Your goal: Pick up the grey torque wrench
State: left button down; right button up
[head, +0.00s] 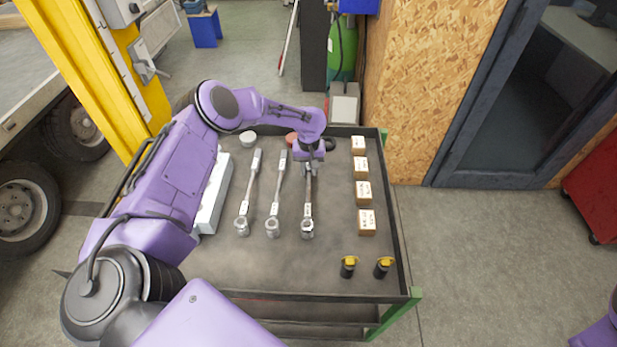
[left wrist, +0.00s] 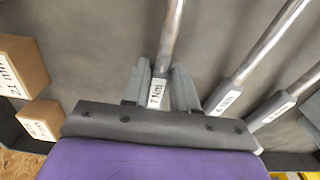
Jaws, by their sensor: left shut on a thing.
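Three similar silver torque wrenches with grey handles and white labels lie side by side on the grey cart top: a left one (head: 250,190), a middle one (head: 277,200) and a right one (head: 308,208). My left gripper (head: 309,168) reaches down over the handle end of the right one and is shut on it. In the left wrist view, its two fingers (left wrist: 159,88) sit on either side of the labelled grey handle (left wrist: 159,92). The other two wrenches (left wrist: 245,80) lie apart from the fingers. I cannot tell whether the held wrench is raised. My right gripper is not in view.
The cart (head: 335,268) has a raised dark rim. Several small labelled boxes (head: 363,193) line its right side, two black-and-yellow items (head: 348,266) stand at front right, and a long pale box (head: 213,195) lies left. A wood panel (head: 430,80) rises behind.

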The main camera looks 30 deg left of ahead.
pick_arm(q)
notch_tip(320, 180, up, 3)
jog(key=shift+w+r, duration=0.1)
jog(key=shift+w, duration=0.05)
jog(key=s+a+r+b, duration=0.2)
jog(key=s+a+r, duration=0.2)
jog(key=s+r, duration=0.5)
jog(key=s, duration=0.4)
jog(key=shift+s+r, duration=0.4)
jog(key=c, duration=1.5)
grip_release()
jog(key=shift+w, duration=0.1)
grip_shut()
